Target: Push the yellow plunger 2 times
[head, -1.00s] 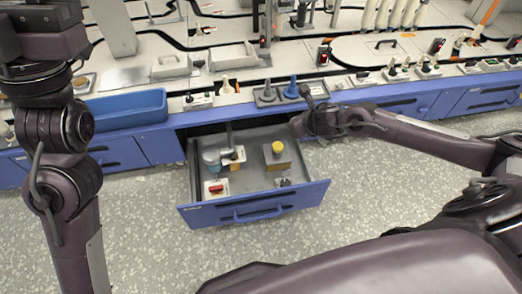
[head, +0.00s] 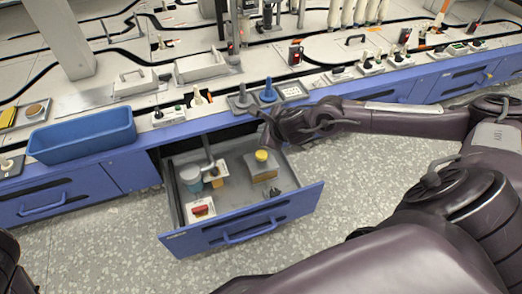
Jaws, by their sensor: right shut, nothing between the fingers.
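The yellow plunger (head: 261,156) is a round yellow knob on top of a small tan block (head: 262,172). It stands upright inside the open blue-fronted drawer (head: 243,228), toward the drawer's right side. My right gripper (head: 268,138) is shut and empty. It is just behind and above the plunger in the picture, near the drawer's back right corner, and seems apart from it. My left gripper is out of view.
The drawer also holds a grey-and-teal cup (head: 191,179), a white block with a red button (head: 200,209) and a small dark item (head: 272,191). A blue bin (head: 82,137) and grey and blue knobs (head: 268,92) stand on the worktop behind.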

